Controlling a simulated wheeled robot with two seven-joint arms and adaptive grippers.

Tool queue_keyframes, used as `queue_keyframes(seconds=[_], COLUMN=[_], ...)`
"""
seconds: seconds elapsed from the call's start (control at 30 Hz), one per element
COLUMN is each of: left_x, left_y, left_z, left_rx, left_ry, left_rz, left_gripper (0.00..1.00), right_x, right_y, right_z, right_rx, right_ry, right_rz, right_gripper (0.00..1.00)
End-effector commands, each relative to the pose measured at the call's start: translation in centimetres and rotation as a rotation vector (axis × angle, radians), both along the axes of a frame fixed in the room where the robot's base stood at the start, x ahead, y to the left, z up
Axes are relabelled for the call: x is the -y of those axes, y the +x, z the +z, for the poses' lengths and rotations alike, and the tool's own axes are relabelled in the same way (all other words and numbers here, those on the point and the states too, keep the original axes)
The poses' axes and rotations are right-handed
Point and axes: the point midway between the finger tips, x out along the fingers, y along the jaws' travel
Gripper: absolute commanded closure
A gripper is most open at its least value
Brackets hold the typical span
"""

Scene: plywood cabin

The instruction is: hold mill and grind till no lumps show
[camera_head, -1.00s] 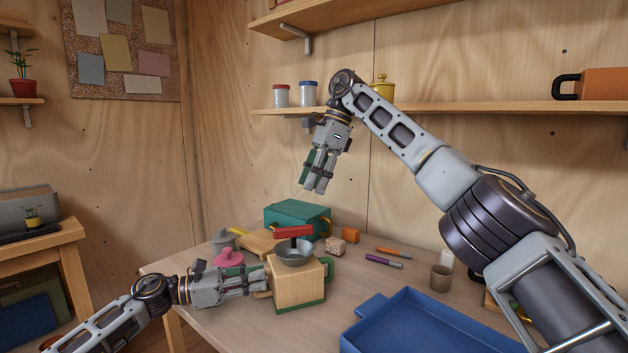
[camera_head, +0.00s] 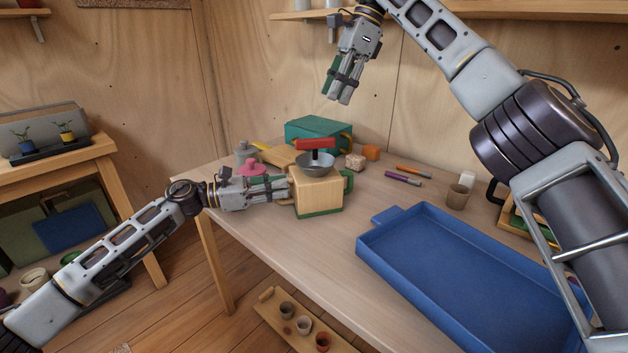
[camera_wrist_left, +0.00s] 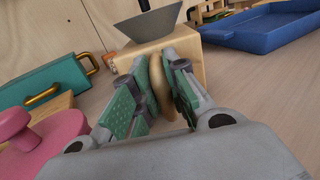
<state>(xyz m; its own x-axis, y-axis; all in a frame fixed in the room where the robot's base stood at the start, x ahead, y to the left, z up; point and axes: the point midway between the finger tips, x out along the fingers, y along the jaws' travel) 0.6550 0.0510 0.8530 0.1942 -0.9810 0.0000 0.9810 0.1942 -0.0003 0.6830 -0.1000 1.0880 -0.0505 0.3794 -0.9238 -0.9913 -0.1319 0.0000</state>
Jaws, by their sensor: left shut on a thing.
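The mill (camera_head: 318,193) is a wooden box with a green base, standing on the table. A grey metal bowl (camera_head: 315,164) sits on its top, with a red crank handle (camera_head: 314,143) above it. My left gripper (camera_head: 283,188) is at the mill's left side. In the left wrist view its green-padded fingers (camera_wrist_left: 158,92) are shut on a light wooden knob or handle (camera_wrist_left: 160,80) on the mill. My right gripper (camera_head: 339,98) hangs in the air above the table's back, above the mill; its fingers look close together. The inside of the bowl is too small to judge.
A blue tray (camera_head: 377,238) takes up the table's front right. Behind the mill are a teal box (camera_head: 312,130), a pink lidded thing (camera_head: 251,168), a lumpy cube (camera_head: 355,162) and an orange block (camera_head: 371,152). Markers (camera_head: 402,178) and a brown cup (camera_head: 457,197) lie to the right.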

Motion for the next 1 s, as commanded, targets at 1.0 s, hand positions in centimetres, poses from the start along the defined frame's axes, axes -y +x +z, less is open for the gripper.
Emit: queue_keyframes(seconds=[1.0], left_x=[-3.7], left_y=[-0.7], left_z=[-0.1], left_rx=[-0.002], left_ry=[0.001], left_rz=[0.002], left_gripper=[0.59], right_x=[0.0], right_y=[0.0], right_z=[0.0], right_rx=[0.0], right_ry=[0.0], right_rz=[0.0], right_gripper=[0.62])
